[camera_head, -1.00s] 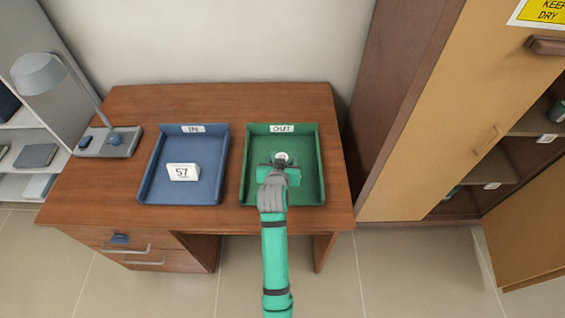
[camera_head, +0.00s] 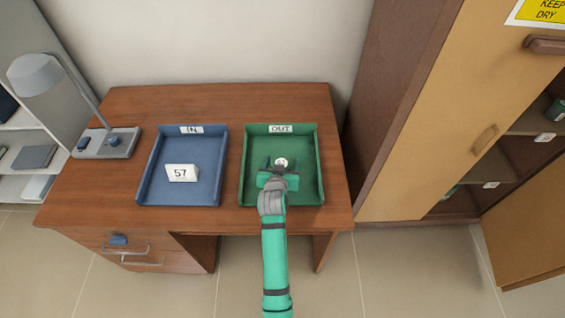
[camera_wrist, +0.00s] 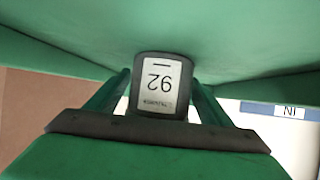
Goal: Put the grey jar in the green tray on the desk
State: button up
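The dark grey jar (camera_wrist: 160,67), with a white label reading 92, is inside the green tray (camera_head: 310,137) on the desk, which is labelled OUT. In the head view its pale top (camera_head: 281,162) shows between my fingers. My gripper (camera_head: 280,167) is over the front half of the tray. Its fingers look spread, one on each side of the jar. The wrist view shows my gripper (camera_wrist: 162,90) with the jar between its fingers. The jar appears to stand on the tray floor; its underside is hidden.
A blue tray (camera_head: 150,170) labelled IN stands to the left, holding a white block (camera_head: 182,173) marked 57. A grey lamp (camera_head: 38,75) is at the desk's left edge. An open cabinet (camera_head: 420,130) is on the right. The desk (camera_head: 235,100) is clear behind the trays.

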jog(key=shift+r, duration=0.1)
jog(key=shift+s+r, duration=0.35)
jog(key=shift+s, duration=0.05)
jog(key=v, duration=1)
jog(key=shift+s+a+r, duration=0.1)
jog(key=shift+s, duration=0.25)
jog(key=shift+n+t+y, duration=0.3)
jog(key=shift+n+y, duration=0.2)
jog(key=s+f, duration=0.1)
jog(key=s, duration=0.2)
jog(key=s+f, duration=0.2)
jog(key=s, duration=0.1)
jog(key=s+f, duration=0.2)
jog(key=s, duration=0.1)
jog(key=shift+d, duration=0.2)
jog(key=s+r+t, duration=0.1)
jog(key=s+r, duration=0.2)
jog(key=s, duration=1.2)
jog(key=s+r+t, duration=0.1)
jog(key=s+r, duration=0.2)
jog(key=s, duration=1.2)
jog(key=shift+d+y, duration=0.25)
jog(key=shift+y, duration=0.05)
jog(key=shift+c, duration=0.7)
